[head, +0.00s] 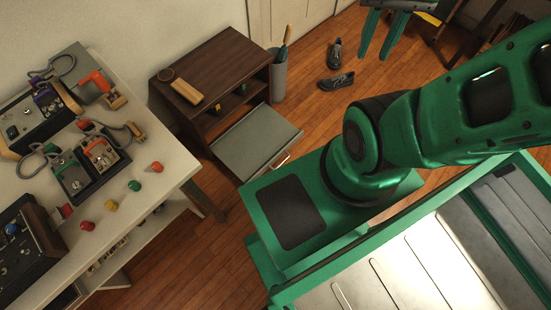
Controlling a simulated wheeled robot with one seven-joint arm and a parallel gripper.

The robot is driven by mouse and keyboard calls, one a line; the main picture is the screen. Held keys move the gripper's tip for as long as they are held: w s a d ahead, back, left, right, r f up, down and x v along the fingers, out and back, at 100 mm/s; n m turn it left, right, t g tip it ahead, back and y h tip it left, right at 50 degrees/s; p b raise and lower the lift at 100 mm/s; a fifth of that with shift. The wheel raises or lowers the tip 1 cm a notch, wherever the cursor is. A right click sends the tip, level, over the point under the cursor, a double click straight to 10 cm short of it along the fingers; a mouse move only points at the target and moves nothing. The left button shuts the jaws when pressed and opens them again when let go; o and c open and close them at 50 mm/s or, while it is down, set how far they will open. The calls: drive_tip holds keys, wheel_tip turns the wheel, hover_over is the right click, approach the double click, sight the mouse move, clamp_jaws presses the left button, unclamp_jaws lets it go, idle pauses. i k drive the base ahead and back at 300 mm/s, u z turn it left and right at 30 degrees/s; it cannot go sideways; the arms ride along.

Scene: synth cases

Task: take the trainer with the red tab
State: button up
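Two dark grey lace-up shoes lie on the wooden floor, apart from each other. One shoe (335,53) lies farther back, pointing along the view. The other shoe (337,81) lies sideways, nearer. I cannot make out a red tab on either at this size. My gripper (375,56) is at the top edge, to the right of the shoes in the picture. Its two green fingers are spread and nothing shows between them. The upper part of my gripper is cut off by the frame.
A dark wooden cabinet (218,62) has a grey flap (255,138) folded out low in front. A grey bin (278,76) stands beside it. A white table (172,166) on the left bears devices and coloured knobs. Dark wooden furniture (470,38) is at top right. Floor around the shoes is clear.

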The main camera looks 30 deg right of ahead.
sight(343, 80)
drive_tip(key=z, duration=2.9)
drive_tip(key=i, duration=1.9)
drive_tip(key=u, duration=0.75)
